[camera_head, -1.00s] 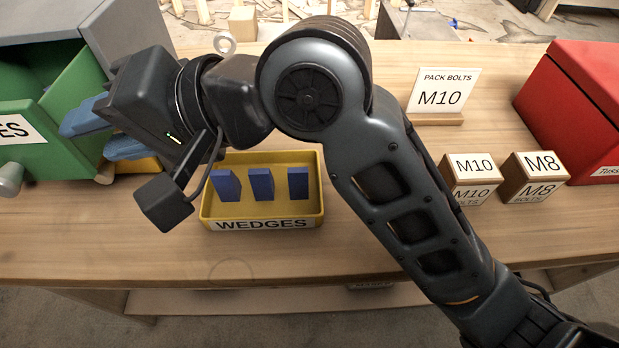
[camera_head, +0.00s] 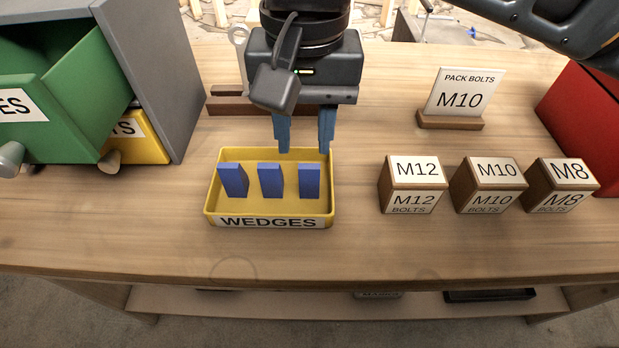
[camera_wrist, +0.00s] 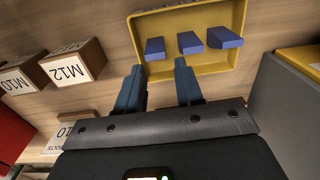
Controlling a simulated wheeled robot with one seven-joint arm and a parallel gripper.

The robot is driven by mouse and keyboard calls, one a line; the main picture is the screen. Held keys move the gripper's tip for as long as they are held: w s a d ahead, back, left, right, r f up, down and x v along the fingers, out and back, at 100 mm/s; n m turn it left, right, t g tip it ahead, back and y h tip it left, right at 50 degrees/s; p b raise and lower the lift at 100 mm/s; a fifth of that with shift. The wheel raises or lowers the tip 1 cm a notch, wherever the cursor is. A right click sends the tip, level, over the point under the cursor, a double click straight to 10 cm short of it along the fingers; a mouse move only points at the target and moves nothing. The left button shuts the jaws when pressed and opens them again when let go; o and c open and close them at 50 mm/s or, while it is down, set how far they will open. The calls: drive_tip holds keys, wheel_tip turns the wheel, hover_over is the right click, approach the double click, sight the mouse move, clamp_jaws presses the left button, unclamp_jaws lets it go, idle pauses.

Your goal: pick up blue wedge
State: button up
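Three blue wedges stand in a row in a yellow tray (camera_head: 213,207) labelled WEDGES: a left wedge (camera_head: 233,181), a middle wedge (camera_head: 270,181) and a right wedge (camera_head: 309,181). My gripper (camera_head: 305,148) is above the tray's back edge, its two blue fingers apart and pointing down, with nothing between them. The right wedge is closest to the fingers in the head view. In the wrist view, the gripper (camera_wrist: 157,75) is open with the tray (camera_wrist: 240,15) beyond the fingertips. The wedge (camera_wrist: 155,47) there lies just past the gap between them.
Wooden bolt boxes M12 (camera_head: 412,185), M10 (camera_head: 489,185) and M8 (camera_head: 562,186) stand right of the tray. A PACK BOLTS sign (camera_head: 460,97) stands behind them. A grey cabinet with an open green drawer (camera_head: 75,100) is at left. Bare wood lies in front of the tray.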

sight(309, 172)
drive_tip(key=shift+d+f, duration=0.15)
drive_tip(key=shift+d, duration=0.05)
wheel_tip(309, 172, down, 8)
drive_tip(key=shift+w+d+r+b, duration=0.1)
drive_tip(key=shift+w+r+b, duration=0.05)
drive_tip(key=shift+r+b, duration=0.15)
drive_tip(key=c, duration=0.7)
